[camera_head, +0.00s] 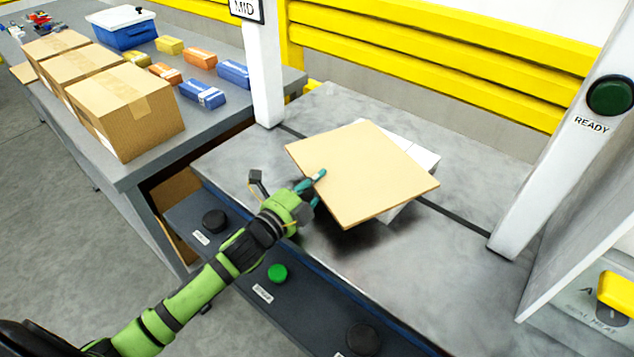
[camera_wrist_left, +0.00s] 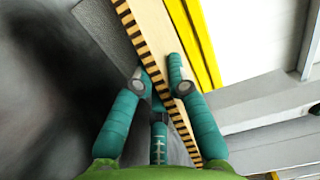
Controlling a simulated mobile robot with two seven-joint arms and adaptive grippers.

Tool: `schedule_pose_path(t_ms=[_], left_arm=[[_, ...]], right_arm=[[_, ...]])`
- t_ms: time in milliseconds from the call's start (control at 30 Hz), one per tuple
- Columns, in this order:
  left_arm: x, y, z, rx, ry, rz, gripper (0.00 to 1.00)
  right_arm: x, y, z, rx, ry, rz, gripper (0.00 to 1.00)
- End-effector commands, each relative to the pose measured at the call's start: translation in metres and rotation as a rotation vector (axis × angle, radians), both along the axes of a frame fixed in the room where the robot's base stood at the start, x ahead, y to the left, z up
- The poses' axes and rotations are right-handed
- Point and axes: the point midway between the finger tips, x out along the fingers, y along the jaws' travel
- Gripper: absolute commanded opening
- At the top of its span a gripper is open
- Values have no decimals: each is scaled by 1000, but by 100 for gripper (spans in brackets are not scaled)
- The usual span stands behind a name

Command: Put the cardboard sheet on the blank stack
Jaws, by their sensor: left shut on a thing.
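The tan cardboard sheet (camera_head: 365,170) is held roughly flat, tilted a little, above the grey machine table in the head view. My left gripper (camera_head: 318,187) is shut on its near left edge. In the left wrist view the sheet's corrugated edge (camera_wrist_left: 150,55) runs between the teal fingers of my left gripper (camera_wrist_left: 160,88). A white stack (camera_head: 412,152), likely the blank stack, shows partly behind and under the sheet; the sheet hides most of it. I cannot tell whether the sheet touches the stack. My right gripper is not in view.
A white post (camera_head: 262,75) stands left of the sheet and another post (camera_head: 550,150) with a green READY button (camera_head: 610,96) stands right. Yellow rails (camera_head: 430,55) run behind. A front panel carries buttons (camera_head: 278,273). A side table holds cardboard boxes (camera_head: 125,105) and small cartons.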

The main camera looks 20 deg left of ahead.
Motion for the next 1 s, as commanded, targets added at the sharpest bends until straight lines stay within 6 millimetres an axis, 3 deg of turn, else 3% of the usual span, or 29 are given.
schedule_pose_path(t_ms=[433, 467, 500, 900, 1000], left_arm=[[0, 0, -8, -1, -2, 0, 0], [0, 0, -7, -1, -2, 0, 28], [0, 0, -7, 0, -1, 0, 40], [0, 0, -1, 0, -2, 0, 40], [-11, 4, -5, 2, 2, 0, 40]], right_arm=[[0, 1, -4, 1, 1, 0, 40], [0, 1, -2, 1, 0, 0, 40], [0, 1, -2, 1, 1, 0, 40], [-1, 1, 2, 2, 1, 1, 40], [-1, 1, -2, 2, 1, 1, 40]])
